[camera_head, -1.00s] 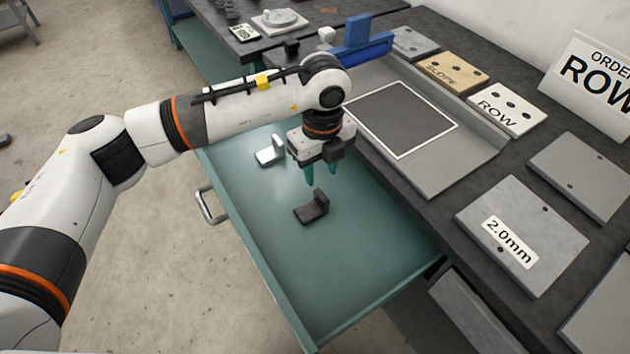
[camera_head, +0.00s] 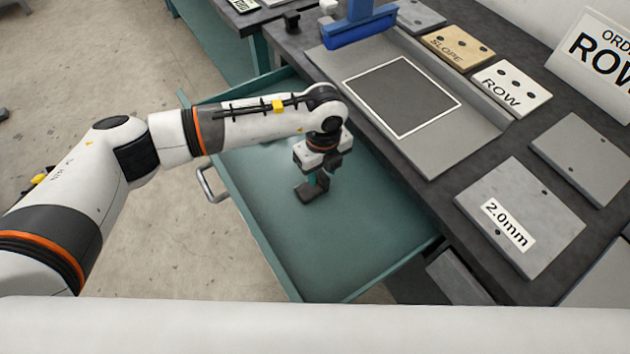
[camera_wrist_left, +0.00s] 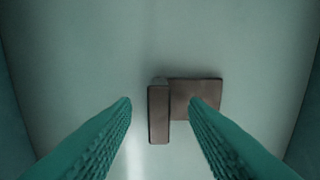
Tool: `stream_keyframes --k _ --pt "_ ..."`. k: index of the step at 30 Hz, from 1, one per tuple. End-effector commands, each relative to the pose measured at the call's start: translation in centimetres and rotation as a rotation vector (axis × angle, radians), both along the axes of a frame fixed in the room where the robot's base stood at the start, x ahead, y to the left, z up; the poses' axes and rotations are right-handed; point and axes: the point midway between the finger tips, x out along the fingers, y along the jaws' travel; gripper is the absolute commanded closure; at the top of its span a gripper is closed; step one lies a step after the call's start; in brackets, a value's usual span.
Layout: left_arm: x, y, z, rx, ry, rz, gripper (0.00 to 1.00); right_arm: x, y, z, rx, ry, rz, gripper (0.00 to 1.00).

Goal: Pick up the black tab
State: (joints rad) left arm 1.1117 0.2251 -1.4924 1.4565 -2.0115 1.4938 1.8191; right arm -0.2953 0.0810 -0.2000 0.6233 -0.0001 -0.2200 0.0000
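The black tab (camera_head: 306,193) is an L-shaped dark piece lying in the open teal drawer (camera_head: 355,255). My left gripper (camera_head: 319,181) points down right over it in the head view and partly covers it. In the left wrist view, the left gripper (camera_wrist_left: 160,103) is open. The tab's narrow upright plate (camera_wrist_left: 158,117) shows between the two teal fingers, and its flat base (camera_wrist_left: 205,90) reaches out past the right fingertip. No grip on the tab shows. My right gripper is not in view.
The drawer's walls surround the tab, with free floor toward the front. The dark bench on the right bears a grey plate with a white-framed square (camera_head: 402,97), a 2.0mm plate (camera_head: 520,215), a ROW plate (camera_head: 512,88) and a blue piece (camera_head: 360,25).

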Motion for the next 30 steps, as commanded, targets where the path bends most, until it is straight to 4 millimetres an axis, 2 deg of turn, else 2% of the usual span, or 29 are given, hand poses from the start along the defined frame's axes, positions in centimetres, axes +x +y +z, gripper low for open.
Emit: stream_keyframes --k 4,11,19,30 --pt "0.0 0.0 -1.5 -0.001 0.001 0.002 0.6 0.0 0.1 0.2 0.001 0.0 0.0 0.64" --pt "0.1 0.0 -1.7 -0.001 -0.001 0.001 0.6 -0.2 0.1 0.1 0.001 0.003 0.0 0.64" --pt "0.1 0.0 -1.7 -0.001 -0.001 0.001 1.0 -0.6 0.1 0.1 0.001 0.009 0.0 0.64" --pt "0.2 0.0 -1.0 -0.003 -0.003 0.0 1.0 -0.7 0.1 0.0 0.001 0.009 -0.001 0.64"
